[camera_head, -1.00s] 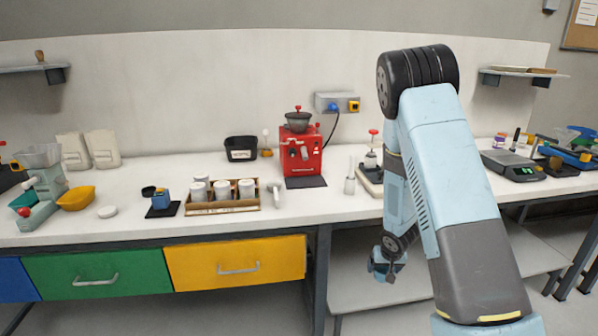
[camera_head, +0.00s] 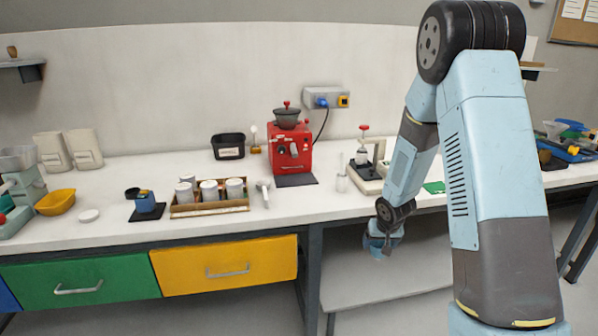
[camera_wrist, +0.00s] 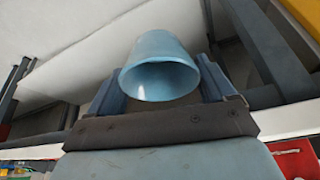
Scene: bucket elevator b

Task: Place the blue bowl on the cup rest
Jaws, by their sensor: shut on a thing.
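The blue bowl (camera_wrist: 162,68) is between the two fingers of my gripper (camera_wrist: 160,85) in the wrist view, its open rim facing the camera. The gripper is shut on it. In the head view my gripper (camera_head: 383,238) hangs in front of the bench, lower than the tabletop's front edge and clear of it. The bowl is hard to tell from the gripper there. I cannot tell for sure which thing is the cup rest; a dark flat pad (camera_head: 296,181) lies in front of the red grinder (camera_head: 291,150).
A wooden rack of white canisters (camera_head: 209,208), a small blue device (camera_head: 146,203) and a yellow bowl (camera_head: 55,202) stand on the white bench to the left. A device with a red knob (camera_head: 366,165) stands close to my arm. Bare tabletop (camera_head: 323,208) lies near the front edge.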

